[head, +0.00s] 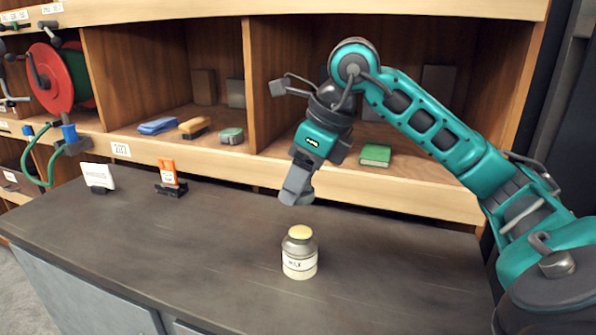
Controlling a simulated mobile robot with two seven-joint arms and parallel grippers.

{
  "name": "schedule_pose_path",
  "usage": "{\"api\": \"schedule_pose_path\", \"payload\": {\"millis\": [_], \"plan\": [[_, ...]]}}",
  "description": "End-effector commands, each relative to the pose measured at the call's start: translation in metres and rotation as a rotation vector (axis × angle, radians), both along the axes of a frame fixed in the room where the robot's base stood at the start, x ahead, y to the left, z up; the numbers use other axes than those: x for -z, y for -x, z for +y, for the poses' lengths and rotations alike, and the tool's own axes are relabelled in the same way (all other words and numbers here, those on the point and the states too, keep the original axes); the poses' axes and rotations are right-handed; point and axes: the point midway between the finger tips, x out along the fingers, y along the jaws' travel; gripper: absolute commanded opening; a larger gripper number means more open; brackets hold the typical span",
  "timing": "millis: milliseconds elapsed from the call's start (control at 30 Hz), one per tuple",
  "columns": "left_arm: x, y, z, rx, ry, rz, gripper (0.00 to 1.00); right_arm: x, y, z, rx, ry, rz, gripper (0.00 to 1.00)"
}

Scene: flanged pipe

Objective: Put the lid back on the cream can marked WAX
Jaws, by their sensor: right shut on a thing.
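A small cream can (299,264) stands upright on the dark worktop, with a white label whose lettering is too small to read surely. It has a grey shoulder and a round pale-yellow top (300,232). I cannot tell whether that top is a lid or the can's mouth. My right gripper (296,190) hangs above and slightly behind the can, pointing down, apart from it. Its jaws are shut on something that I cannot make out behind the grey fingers. No separate lid shows on the worktop. My left gripper is not in view.
The worktop (180,240) is clear around the can. A white card (98,176) and an orange card holder (168,174) stand at its back left. Wooden shelves behind hold a blue item (158,126), an orange-topped brush (194,126) and a green block (375,155).

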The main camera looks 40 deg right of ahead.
Motion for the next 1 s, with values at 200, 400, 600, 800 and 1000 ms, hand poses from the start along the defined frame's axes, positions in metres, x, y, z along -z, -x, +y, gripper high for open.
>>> {"api": "schedule_pose_path", "payload": {"millis": [200,400,600,800,1000], "plan": [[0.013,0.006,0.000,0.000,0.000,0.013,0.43,0.010,0.000,0.000,0.000,0.000,0.000,0.27],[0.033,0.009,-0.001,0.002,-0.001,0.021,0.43,0.028,0.000,0.000,0.000,0.000,0.001,0.27],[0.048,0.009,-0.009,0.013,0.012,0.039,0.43,0.048,0.000,0.000,0.000,0.000,0.001,0.27],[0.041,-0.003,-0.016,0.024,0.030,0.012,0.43,0.062,0.000,0.000,0.000,0.000,0.000,0.27],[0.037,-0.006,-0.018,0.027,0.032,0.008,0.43,0.064,0.000,0.000,0.000,0.000,0.000,0.27]]}}
